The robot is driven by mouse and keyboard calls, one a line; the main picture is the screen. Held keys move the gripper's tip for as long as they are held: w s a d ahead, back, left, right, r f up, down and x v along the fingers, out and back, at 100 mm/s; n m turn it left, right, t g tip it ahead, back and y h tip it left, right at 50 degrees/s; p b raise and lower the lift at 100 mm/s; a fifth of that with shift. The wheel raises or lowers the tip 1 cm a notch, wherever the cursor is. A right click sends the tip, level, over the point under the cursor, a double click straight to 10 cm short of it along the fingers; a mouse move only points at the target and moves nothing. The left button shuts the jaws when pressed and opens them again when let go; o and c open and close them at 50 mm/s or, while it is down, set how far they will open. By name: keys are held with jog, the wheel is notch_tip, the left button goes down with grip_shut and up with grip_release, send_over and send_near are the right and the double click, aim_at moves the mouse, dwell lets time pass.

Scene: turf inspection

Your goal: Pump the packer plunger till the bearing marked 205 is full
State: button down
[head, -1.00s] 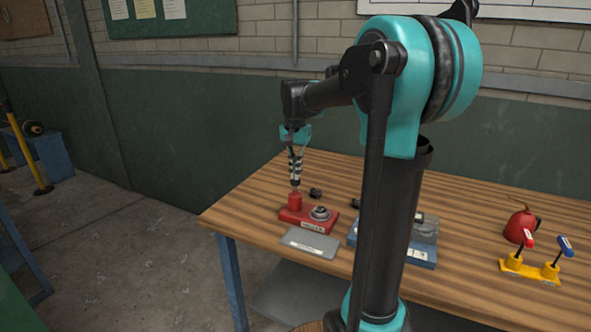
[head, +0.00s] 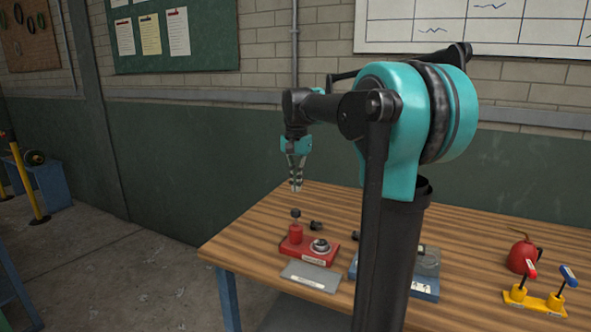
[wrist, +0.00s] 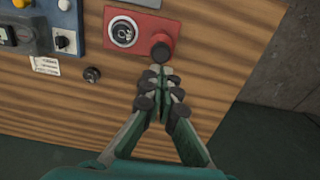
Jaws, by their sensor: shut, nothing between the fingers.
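The red packer (head: 301,257) stands near the table's left end. Its plunger is a red cylinder topped by a dark knob (head: 296,213), and the knob stands raised. A bearing (head: 320,246) sits on the packer beside the plunger. The packer also shows at the top of the wrist view (wrist: 140,12), with the bearing (wrist: 123,32) left of the knob (wrist: 161,50). I cannot read a 205 mark or tell how full the bearing is. My gripper (head: 297,188) is shut and empty above the knob, apart from it; its fingertips (wrist: 161,73) show just below the knob in the wrist view.
A grey labelled plate (head: 312,276) lies before the packer. A small dark part (head: 316,225) lies behind it. A blue unit (head: 425,286) stands right of it, partly behind my arm. A red oil can (head: 523,257) and a yellow lever stand (head: 535,301) are further right.

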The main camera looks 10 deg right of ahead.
notch_tip(320, 180, up, 6)
send_over(296, 210)
jog(key=shift+f, duration=0.2)
dwell(1.2)
notch_tip(296, 210, up, 2)
jog(key=shift+r, duration=0.1)
jog(key=shift+w, duration=0.1)
notch_tip(296, 210, down, 14)
jog(key=shift+f, duration=0.1)
dwell(0.6)
